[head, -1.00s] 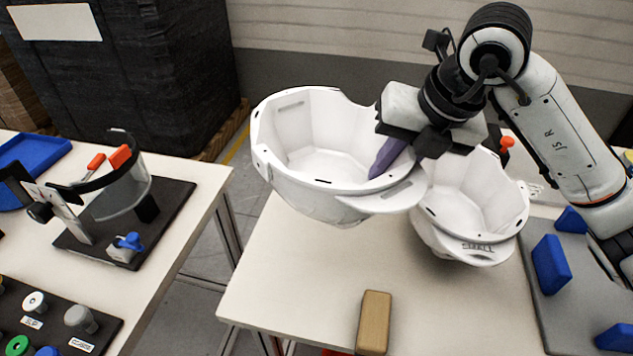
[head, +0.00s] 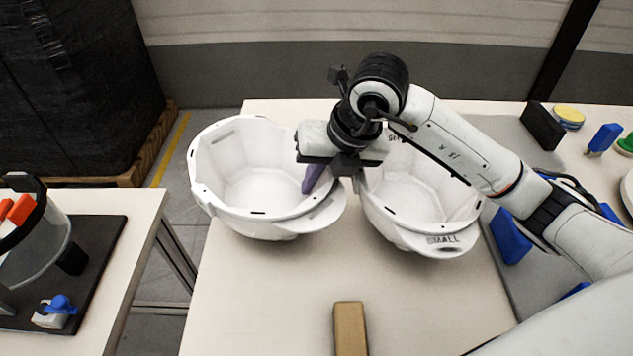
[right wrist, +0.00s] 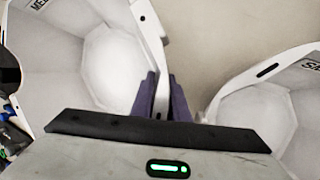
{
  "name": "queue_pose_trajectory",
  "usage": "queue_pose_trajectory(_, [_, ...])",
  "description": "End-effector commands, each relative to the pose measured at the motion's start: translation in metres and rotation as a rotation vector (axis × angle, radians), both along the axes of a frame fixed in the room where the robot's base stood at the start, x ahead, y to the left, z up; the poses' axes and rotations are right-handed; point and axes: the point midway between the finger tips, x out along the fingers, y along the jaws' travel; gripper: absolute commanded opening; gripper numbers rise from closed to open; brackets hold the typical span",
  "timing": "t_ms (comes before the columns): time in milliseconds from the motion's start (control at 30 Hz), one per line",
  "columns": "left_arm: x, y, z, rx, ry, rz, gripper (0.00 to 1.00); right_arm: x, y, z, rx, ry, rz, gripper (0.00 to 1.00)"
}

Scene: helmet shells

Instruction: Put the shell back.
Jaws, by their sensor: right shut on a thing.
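A white helmet shell (head: 240,185) is at the left part of the table (head: 260,300). It also shows in the right wrist view (right wrist: 95,55), with a label starting "ME". My right gripper (head: 314,178) is shut on its right rim, with purple fingers on both sides of the wall (right wrist: 160,98). The shell is open side up and juts past the table's left edge; whether its underside touches anything is hidden. A second white shell (head: 425,205), marked "SMALL", sits close on its right, partly hidden by my right arm. My left gripper is out of view.
A tan block (head: 350,328) lies at the table's front. A grey mat (head: 500,285) with blue blocks (head: 508,238) is on the right. A second table at left holds a clear visor (head: 38,250) on a black board. The table between block and shells is clear.

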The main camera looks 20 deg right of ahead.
Motion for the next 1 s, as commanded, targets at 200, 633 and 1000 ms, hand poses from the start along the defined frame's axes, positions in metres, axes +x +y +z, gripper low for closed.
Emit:
queue_pose_trajectory(200, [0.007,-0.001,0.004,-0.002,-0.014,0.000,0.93,0.001,0.000,-0.005,0.002,-0.005,0.000,0.00])
queue_pose_trajectory(633, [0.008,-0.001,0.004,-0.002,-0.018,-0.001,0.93,0.000,0.000,-0.007,0.000,-0.001,0.001,0.23])
queue_pose_trajectory(1000, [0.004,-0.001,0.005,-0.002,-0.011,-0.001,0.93,-0.012,-0.007,0.034,0.000,-0.008,0.000,0.23])
